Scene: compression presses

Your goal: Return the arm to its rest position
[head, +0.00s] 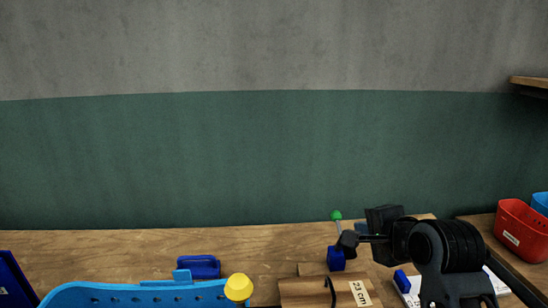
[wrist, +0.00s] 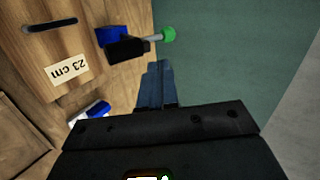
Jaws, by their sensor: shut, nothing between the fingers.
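My gripper (head: 361,227) is at the right of the head view, in the air above the back of the bench. Its slim blue-grey fingers also show in the wrist view (wrist: 156,80), closed together with nothing between them. A small blue device (head: 336,259) with a thin rod and a green knob (head: 336,215) stands close by. In the wrist view the green knob (wrist: 168,35) is just beyond the fingertips, apart from them in the picture. My arm hides part of the bench at the right.
A wooden block (head: 310,291) with a black handle carries a "23 cm" label. A blue object (head: 198,267), a light-blue perforated piece (head: 120,294) and a yellow knob (head: 238,287) are left of it. A red bin (head: 522,231) stands at right. The wall (head: 250,160) is behind.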

